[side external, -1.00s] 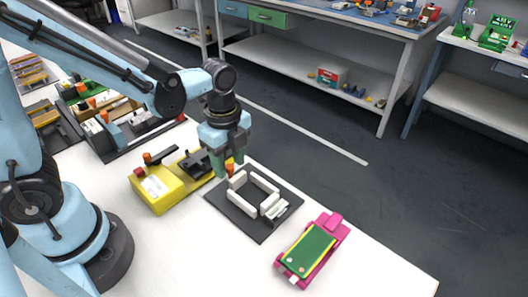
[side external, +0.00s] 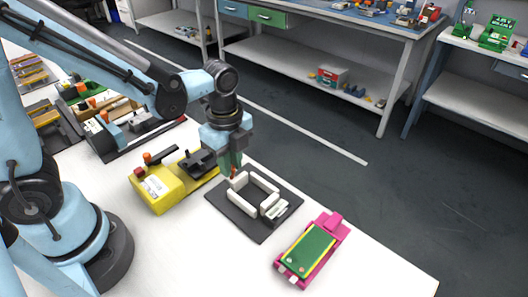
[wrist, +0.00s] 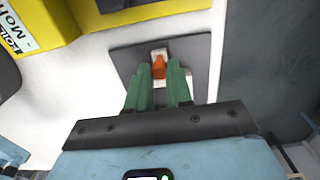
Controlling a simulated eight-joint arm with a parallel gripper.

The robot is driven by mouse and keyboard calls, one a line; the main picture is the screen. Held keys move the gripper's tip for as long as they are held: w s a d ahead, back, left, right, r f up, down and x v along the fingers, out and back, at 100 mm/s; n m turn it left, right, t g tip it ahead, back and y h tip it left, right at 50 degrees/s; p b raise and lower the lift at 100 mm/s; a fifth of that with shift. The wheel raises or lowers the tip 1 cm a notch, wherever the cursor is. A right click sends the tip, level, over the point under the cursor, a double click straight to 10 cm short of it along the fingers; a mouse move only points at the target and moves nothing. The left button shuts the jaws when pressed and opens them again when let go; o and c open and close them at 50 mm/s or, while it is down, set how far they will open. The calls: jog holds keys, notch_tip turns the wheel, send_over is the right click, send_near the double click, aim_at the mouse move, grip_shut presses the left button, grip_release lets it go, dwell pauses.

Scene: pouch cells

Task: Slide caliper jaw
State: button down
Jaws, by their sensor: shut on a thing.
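A dark square plate (side external: 237,216) with white blocks (side external: 240,181) forming an open frame lies on the white table. An orange knob (wrist: 159,68) stands on a white block at the plate's edge. My gripper (wrist: 161,72) has green fingers closed around this knob. In the side view, the gripper (side external: 232,168) points down at the plate's far left corner, and the knob is mostly hidden by the fingers. Which part is the caliper jaw is not labelled; the knob's block seems to be part of the plate's frame.
A yellow device (side external: 160,190) with a black top part sits close to the left of the plate. A magenta holder (side external: 330,228) with a green pouch (side external: 304,252) lies to the right. The table's front is clear.

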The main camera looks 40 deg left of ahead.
aim_at(239, 177)
jog(key=d, duration=0.2)
jog(key=shift+d, duration=0.35)
jog(key=c, duration=1)
grip_release()
jog(key=shift+r, duration=0.1)
jog(key=shift+r, duration=5.95)
jog(key=a+n+t, duration=0.2)
jog(key=n, duration=0.4)
jog(key=s+a+f+n+t, duration=0.1)
jog(key=a+n+t, duration=0.1)
jog(key=n, duration=0.4)
jog(key=s+a+f+n+t, duration=0.1)
jog(key=a+n+t, duration=0.2)
jog(key=n, duration=0.3)
jog(key=shift+a+f, duration=0.2)
jog(key=shift+a, duration=0.45)
